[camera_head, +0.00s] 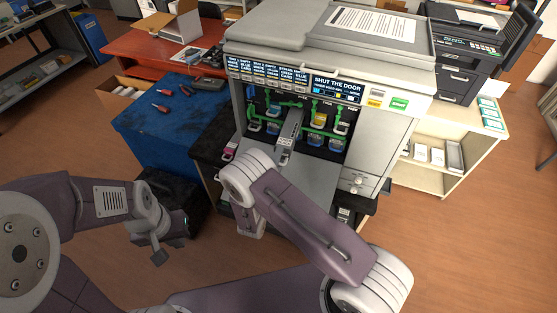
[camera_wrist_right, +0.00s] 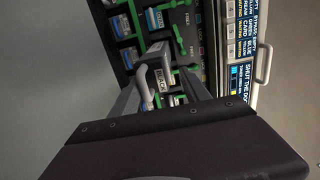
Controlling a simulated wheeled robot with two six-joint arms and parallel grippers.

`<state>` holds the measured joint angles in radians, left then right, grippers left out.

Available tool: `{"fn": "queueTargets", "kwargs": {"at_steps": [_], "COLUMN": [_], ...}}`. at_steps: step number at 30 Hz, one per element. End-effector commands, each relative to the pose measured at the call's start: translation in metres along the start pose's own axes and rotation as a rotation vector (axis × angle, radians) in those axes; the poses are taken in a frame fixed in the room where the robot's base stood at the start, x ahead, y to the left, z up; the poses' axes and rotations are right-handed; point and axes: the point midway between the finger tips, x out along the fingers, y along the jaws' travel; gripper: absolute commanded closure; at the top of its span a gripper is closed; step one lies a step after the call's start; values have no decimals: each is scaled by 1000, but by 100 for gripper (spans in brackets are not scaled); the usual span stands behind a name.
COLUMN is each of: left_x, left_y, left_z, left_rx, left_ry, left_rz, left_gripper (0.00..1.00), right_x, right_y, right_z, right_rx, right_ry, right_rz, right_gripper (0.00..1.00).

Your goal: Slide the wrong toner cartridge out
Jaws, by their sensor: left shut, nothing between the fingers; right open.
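The printer (camera_head: 380,150) stands open at the front, with several cartridges with green levers in its bay. One long grey cartridge (camera_head: 291,128) sticks out of the bay, its near end toward the lowered front door. In the right wrist view, a grey cartridge end (camera_wrist_right: 157,78) with a pale looped handle lies beyond and between the fingers of my right gripper (camera_wrist_right: 160,98). That gripper is open; I cannot tell whether it touches the cartridge. In the head view my right arm hides it. My left gripper (camera_head: 158,254) is shut and empty, low at the left, away from the printer.
A blue-topped table (camera_head: 165,125) with several small red-handled tools stands left of the printer. A red desk (camera_head: 150,48) with an open cardboard box is behind it. A shelf (camera_head: 450,140) stands at the right. The floor at right is clear.

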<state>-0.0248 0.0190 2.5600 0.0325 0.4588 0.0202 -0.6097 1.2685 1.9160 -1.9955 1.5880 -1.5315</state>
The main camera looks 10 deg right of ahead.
Motion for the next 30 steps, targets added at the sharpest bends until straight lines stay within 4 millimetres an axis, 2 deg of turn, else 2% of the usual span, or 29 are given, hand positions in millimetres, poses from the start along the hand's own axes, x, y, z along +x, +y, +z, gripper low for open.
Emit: {"fn": "queueTargets", "kwargs": {"at_steps": [5, 30], "left_x": [-1, -7], "left_y": [0, 0], "left_z": [0, -1], "left_rx": [0, 0], "left_ry": [0, 0], "left_rz": [0, 0], "left_gripper": [100, 100], "right_x": [-3, -45], "right_y": [0, 0], "right_z": [0, 0], "right_rx": [0, -1], "right_ry": [-1, -2], "right_rz": [0, 0], "right_gripper": [45, 45]}}
